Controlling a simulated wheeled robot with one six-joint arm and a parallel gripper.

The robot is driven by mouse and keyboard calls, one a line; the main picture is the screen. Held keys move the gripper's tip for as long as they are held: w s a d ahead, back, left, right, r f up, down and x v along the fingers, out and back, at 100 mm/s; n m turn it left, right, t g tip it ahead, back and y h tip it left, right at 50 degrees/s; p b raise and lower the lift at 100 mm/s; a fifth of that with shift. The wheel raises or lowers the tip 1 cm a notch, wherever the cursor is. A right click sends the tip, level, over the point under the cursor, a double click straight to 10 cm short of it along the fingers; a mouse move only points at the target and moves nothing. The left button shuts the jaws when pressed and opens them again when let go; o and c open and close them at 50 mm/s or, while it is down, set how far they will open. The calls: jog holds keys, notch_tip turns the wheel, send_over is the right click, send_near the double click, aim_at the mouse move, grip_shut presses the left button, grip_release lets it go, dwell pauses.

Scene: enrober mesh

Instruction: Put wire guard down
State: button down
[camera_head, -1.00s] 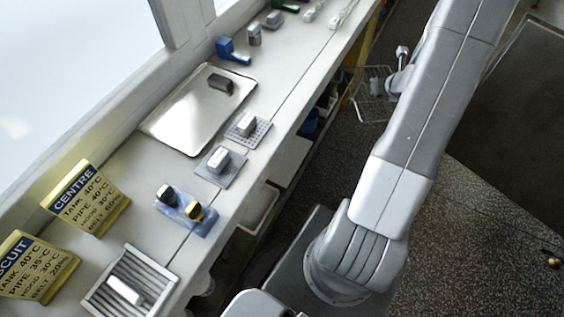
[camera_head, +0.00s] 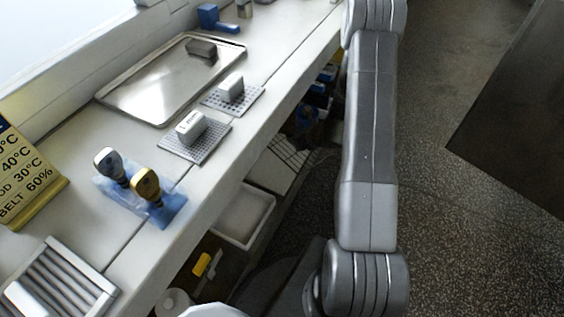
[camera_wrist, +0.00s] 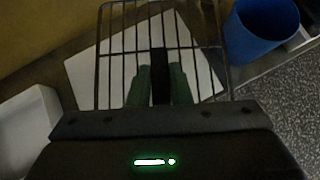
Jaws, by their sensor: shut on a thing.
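The wire guard (camera_wrist: 122,52) is a grid of thin dark bars, spread ahead of my fingers in the wrist view. My gripper (camera_wrist: 160,80) is shut on its dark middle part. Behind the bars is a flat white board (camera_wrist: 82,78); I cannot tell whether the guard touches it. In the head view the guard (camera_head: 288,151) shows as faint thin lines over a pale board under the counter. My gripper is hidden there behind my arm.
A blue bin (camera_wrist: 262,40) stands right of the guard, and a white tub (camera_wrist: 25,122) is at the left. The counter edge (camera_head: 240,140) runs above the low space.

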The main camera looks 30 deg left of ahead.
aim_at(308, 154)
notch_tip(308, 154, down, 9)
jog(key=shift+b, duration=1.25)
jog(key=shift+f, duration=0.15)
jog(key=c, duration=1.3)
grip_release()
jog(key=shift+r, duration=0.2)
jog(key=p+v, duration=0.2)
jog(key=v, duration=1)
jog(key=shift+p, duration=0.3)
